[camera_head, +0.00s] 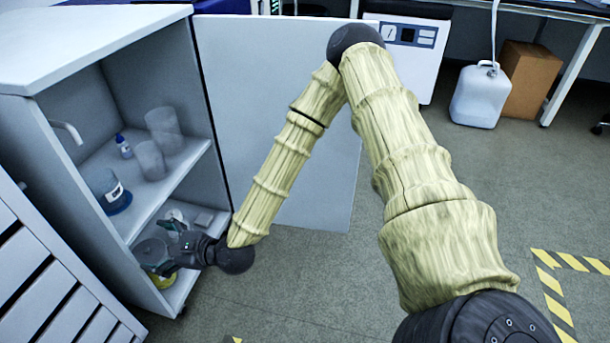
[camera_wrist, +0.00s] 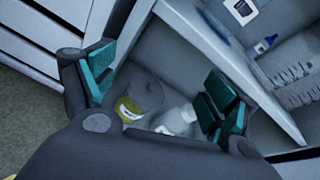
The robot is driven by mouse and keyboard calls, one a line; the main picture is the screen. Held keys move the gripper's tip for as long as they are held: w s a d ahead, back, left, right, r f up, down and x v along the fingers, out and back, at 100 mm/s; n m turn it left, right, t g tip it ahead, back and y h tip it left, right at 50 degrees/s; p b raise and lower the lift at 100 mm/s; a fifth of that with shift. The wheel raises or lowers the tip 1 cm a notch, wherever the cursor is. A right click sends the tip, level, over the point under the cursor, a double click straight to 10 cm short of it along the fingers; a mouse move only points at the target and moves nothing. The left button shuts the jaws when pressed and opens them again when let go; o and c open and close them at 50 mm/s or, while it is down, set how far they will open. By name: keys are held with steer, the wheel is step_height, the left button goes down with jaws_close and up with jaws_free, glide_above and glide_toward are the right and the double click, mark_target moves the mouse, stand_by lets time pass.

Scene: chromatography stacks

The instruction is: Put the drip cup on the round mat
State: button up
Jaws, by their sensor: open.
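My gripper (camera_head: 168,254) reaches into the lower shelf of the open cabinet. In the wrist view my gripper (camera_wrist: 162,62) is open, with teal pads apart and nothing between them in contact.
A whitish bottle (camera_wrist: 177,119) stands beside the container. The cabinet door (camera_head: 285,110) stands open right of my gripper; a drawer unit (camera_head: 45,285) is left.

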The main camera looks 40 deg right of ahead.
steer(key=s+d+f+n+g+h, duration=0.35)
steer(key=s+f+n+g, duration=0.35)
steer(key=s+f+n, duration=0.8)
steer(key=s+d+f+n+g+h, duration=0.2)
steer(key=s+d+f+n, duration=0.2)
steer(key=s+d, duration=0.3)
steer(key=s+d+f+n+g+h, duration=0.3)
steer(key=s+d+f+n, duration=0.2)
steer(key=s, duration=0.8)
steer(key=d+f, duration=0.1)
steer(key=d, duration=0.2)
steer(key=shift+s, duration=0.3)
steer(key=shift+d, duration=0.1)
